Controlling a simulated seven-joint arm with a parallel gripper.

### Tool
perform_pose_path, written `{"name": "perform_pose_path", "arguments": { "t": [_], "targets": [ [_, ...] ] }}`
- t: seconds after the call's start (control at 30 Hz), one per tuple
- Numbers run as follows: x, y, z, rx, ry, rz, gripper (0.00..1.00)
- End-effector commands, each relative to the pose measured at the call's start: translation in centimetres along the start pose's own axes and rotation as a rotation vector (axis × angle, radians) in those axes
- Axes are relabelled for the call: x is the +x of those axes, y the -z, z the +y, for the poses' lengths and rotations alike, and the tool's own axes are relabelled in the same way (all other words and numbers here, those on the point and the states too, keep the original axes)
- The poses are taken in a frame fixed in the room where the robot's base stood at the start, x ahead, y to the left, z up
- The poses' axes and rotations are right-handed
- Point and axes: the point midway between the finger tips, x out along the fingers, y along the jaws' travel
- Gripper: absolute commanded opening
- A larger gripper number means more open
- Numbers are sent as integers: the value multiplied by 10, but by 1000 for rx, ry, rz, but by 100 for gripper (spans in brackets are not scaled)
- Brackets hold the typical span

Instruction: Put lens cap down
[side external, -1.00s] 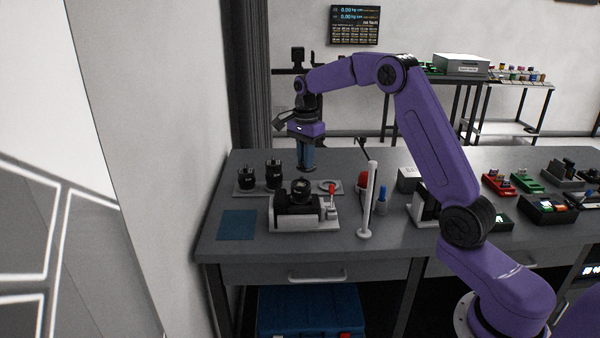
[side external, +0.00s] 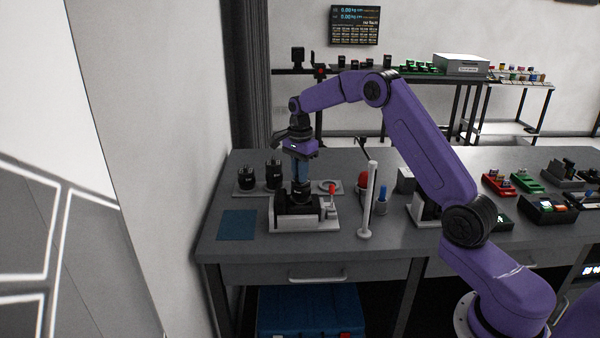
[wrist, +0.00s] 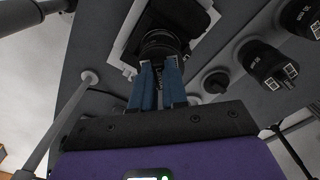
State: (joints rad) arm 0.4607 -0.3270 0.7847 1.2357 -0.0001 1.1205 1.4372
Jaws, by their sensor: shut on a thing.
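A black camera (side external: 297,210) lies in a light grey cradle (side external: 305,225) on the bench, lens upward. My gripper (side external: 300,181) points straight down over it, its blue fingers at the top of the lens. In the wrist view the fingers (wrist: 158,75) are close together against the dark round lens (wrist: 163,42) of the camera. They are shut on the lens cap, which is mostly hidden between the fingertips and the lens. I cannot tell whether the cap touches the lens rim.
Two black lenses (side external: 274,175) stand on a plate to the left. A flat blue mat (side external: 237,224) lies at the front left. A white upright post (side external: 369,200) stands right of the cradle.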

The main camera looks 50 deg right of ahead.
Motion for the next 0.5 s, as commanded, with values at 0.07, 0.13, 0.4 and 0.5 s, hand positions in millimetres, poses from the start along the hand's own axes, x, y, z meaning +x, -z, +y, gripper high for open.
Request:
{"name": "perform_pose_path", "arguments": {
  "t": [0.07,0.13,0.4,0.5],
  "targets": [
    [2,0,0,0,-2,0,0],
    [4,0,0,0,-2,0,17],
    [3,0,0,0,-1,0,39],
    [3,0,0,0,-1,0,39]
  ]
}}
